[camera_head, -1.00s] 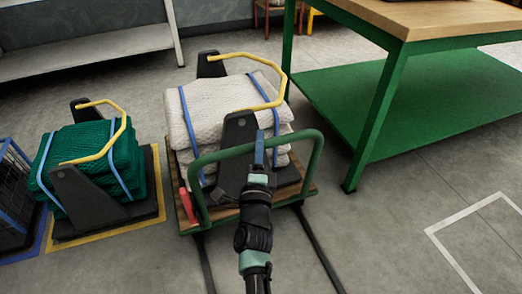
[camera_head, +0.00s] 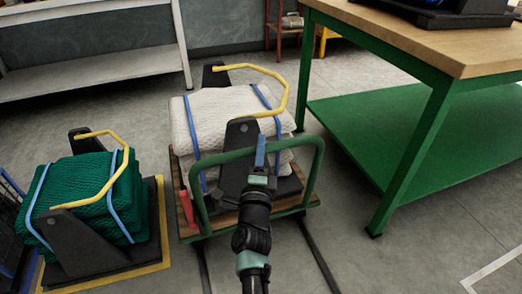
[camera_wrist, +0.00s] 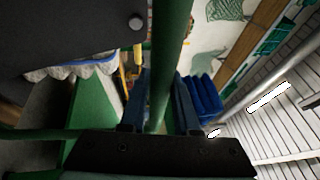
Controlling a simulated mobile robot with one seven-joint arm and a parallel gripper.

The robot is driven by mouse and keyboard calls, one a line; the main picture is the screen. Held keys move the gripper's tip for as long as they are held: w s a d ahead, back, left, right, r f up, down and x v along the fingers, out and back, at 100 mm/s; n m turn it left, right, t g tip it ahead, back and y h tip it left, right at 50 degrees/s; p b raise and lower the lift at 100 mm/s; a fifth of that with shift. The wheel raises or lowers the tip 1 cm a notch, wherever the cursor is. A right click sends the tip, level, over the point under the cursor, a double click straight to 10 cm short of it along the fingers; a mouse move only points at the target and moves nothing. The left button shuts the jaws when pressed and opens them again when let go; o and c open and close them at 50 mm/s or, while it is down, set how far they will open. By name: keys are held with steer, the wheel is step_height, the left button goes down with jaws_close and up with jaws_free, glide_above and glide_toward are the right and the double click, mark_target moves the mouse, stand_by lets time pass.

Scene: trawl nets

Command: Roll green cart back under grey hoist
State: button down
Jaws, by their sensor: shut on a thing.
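The green cart (camera_head: 312,165) has a green tube handle and a wooden deck. It carries a black cradle with yellow rails and a stack of folded white net (camera_head: 205,112) tied with blue straps. My gripper (camera_head: 260,152) is shut on the top bar of the handle, on the near side of the cart. In the wrist view the green bar (camera_wrist: 168,60) passes between the two blue fingers (camera_wrist: 158,108). A red part (camera_head: 187,208) shows at the deck's left edge. I cannot make out a grey hoist in either view.
A green net bundle (camera_head: 75,185) sits in a cradle on a yellow-edged floor pad, left of the cart. A green table (camera_head: 415,165) with a wooden top stands close on the right. A pale shelf (camera_head: 90,68) is behind. Two dark lines (camera_head: 318,258) run toward me from the cart.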

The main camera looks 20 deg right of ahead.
steer(key=shift+w+a, duration=0.15)
steer(key=c, duration=0.7)
jaws_free()
steer(key=shift+o, duration=0.2)
steer(key=p+v, duration=0.5)
steer(key=v, duration=0.8)
